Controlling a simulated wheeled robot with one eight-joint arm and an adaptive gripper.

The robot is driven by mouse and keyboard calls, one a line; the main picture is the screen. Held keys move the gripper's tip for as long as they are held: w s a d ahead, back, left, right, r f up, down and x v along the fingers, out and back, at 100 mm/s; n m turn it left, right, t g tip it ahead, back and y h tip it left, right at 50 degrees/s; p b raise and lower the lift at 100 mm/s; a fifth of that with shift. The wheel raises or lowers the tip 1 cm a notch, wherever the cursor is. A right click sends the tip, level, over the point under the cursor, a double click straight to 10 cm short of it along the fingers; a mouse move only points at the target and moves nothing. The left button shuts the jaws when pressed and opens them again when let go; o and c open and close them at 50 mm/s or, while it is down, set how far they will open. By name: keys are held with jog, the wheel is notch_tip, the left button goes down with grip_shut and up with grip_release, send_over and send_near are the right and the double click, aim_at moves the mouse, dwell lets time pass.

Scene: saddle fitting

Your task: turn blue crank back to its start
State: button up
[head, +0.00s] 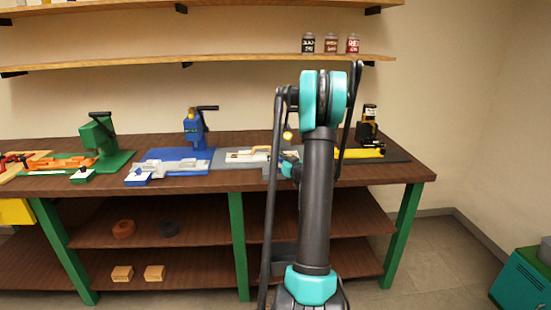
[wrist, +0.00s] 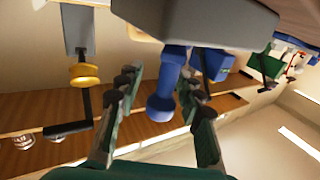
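The blue crank (wrist: 162,98) shows in the wrist view as a blue arm with a rounded grip, under a pale grey block (wrist: 215,18). My gripper (wrist: 157,80) is open, with one dark padded finger on each side of the crank's grip. A gap shows on the left; the right finger is closer, and I cannot tell whether it touches. In the head view my arm hides the crank and most of my gripper, which is at the grey station (head: 230,157).
A grey post with a yellow ring (wrist: 84,75) and a black lever (wrist: 84,112) stand left of my fingers in the wrist view. The blue press (head: 195,128) and green press (head: 100,138) stand left on the bench. A black-and-yellow station (head: 368,150) is at right.

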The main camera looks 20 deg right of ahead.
jog(key=shift+c, duration=0.2)
grip_shut()
jog(key=shift+a+m+h, duration=0.1)
jog(key=shift+m+h, duration=0.2)
jog(key=shift+h, duration=0.1)
